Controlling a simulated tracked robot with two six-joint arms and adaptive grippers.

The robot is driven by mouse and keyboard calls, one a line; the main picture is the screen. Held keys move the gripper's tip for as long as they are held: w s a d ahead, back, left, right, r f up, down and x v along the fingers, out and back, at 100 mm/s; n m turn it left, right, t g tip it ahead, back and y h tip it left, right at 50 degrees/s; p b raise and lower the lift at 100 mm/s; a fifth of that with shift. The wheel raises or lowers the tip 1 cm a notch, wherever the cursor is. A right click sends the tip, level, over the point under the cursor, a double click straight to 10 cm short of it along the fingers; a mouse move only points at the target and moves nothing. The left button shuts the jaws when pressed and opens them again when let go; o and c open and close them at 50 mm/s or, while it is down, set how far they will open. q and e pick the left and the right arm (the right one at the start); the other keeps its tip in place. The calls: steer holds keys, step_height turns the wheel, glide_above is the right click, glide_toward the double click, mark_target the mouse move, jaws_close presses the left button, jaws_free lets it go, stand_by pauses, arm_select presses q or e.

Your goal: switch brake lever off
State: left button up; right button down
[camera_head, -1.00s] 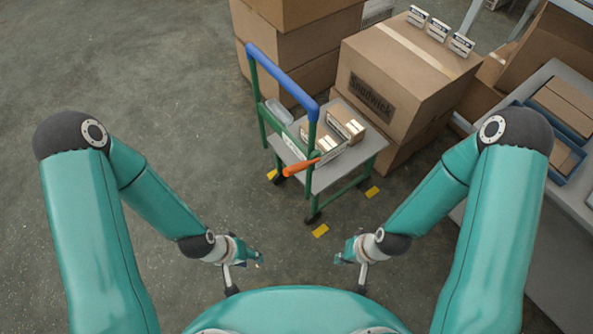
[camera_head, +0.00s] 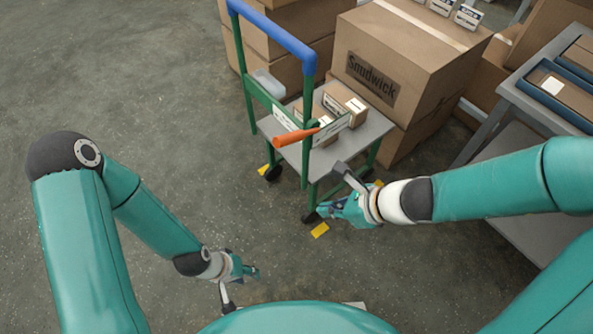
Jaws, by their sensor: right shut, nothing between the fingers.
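The brake lever (camera_head: 296,137) is an orange handle on the near side of a green trolley with a blue push bar (camera_head: 275,30). It lies nearly level, its thick end to the left. My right gripper (camera_head: 325,208) is shut and empty, below and to the right of the lever, in front of the trolley's near legs and apart from the lever. My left gripper (camera_head: 251,272) hangs low at the left, well away from the trolley; its fingers are too small to read.
Small cartons (camera_head: 345,104) and a clear tub (camera_head: 268,84) are on the trolley's grey deck (camera_head: 370,130). A large Sandwick box (camera_head: 420,60) stands behind it. A grey rack (camera_head: 530,100) is at the right. Floor at the left is clear.

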mark_target(297, 134)
arm_select(q)
step_height(297, 134, down, 5)
steer(key=b, duration=0.3)
steer(key=shift+f, duration=0.15)
arm_select(e)
steer(key=w+a+r+m+t+y, duration=0.1)
steer(key=w+r+m+t, duration=0.3)
steer(key=r+m, duration=0.1)
steer(key=shift+w+r+m+y, duration=0.3)
steer(key=shift+r+m+y, duration=0.1)
steer(key=shift+m, duration=0.5)
steer(key=shift+a+f, duration=0.1)
steer(key=b+x, duration=0.5)
steer(key=x, duration=0.6)
arm_select(q)
steer(key=f+p, duration=0.1)
steer(key=p, duration=0.2)
steer(key=shift+f, duration=0.25)
arm_select(e)
steer(key=r, duration=0.1)
steer(key=d+r, duration=0.1)
steer(key=r, duration=0.1)
steer(key=w+r, duration=0.1)
steer(key=shift+d+r, duration=0.2)
steer(key=shift+r, duration=0.05)
